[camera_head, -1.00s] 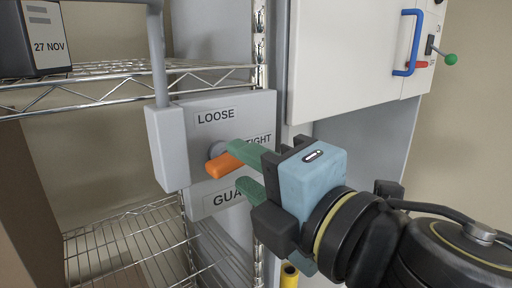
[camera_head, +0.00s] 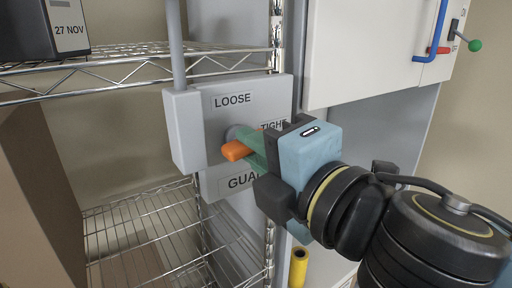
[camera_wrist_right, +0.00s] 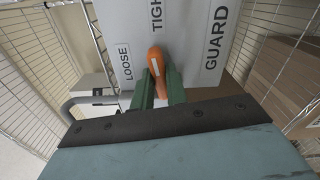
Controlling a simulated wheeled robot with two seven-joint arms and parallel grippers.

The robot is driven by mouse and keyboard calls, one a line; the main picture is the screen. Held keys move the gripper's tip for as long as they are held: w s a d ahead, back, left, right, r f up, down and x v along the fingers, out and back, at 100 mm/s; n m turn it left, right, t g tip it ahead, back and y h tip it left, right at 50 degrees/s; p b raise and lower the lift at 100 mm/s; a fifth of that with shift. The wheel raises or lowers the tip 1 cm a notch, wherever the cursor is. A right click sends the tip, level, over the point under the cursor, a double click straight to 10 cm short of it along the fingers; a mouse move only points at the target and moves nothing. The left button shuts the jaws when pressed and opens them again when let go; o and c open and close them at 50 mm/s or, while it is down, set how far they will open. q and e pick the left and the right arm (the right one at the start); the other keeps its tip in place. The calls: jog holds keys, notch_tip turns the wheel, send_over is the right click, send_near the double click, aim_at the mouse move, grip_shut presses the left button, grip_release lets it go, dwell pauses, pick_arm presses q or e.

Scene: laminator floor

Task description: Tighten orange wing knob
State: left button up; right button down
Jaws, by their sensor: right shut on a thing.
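The orange wing knob (camera_head: 236,150) sits on a grey round hub on a grey panel (camera_head: 208,98) marked LOOSE, TIGHT and GUARD. Its visible end points left and slightly down in the head view. My right gripper (camera_head: 256,150) comes in from the right, its green fingers shut on the knob. In the right wrist view the orange knob (camera_wrist_right: 156,62) shows between the two green fingers (camera_wrist_right: 158,88), its tip reaching past them towards the TIGHT label. The fingers hide part of the knob. My left gripper is not in view.
A wire shelf rack (camera_head: 150,62) stands behind and left of the panel, with a dark box (camera_head: 68,28) dated 27 NOV on top. A white cabinet with a blue handle (camera_head: 435,35) and a green-tipped lever (camera_head: 474,45) is at upper right. A yellow post (camera_head: 298,268) stands below my gripper.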

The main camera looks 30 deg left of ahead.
jog(key=shift+m+b, duration=0.3)
jog(key=shift+m, duration=0.8)
jog(key=c, duration=1.4)
grip_release()
jog(key=b+v, duration=1)
jog(key=v, duration=0.3)
jog(key=shift+d, duration=0.2)
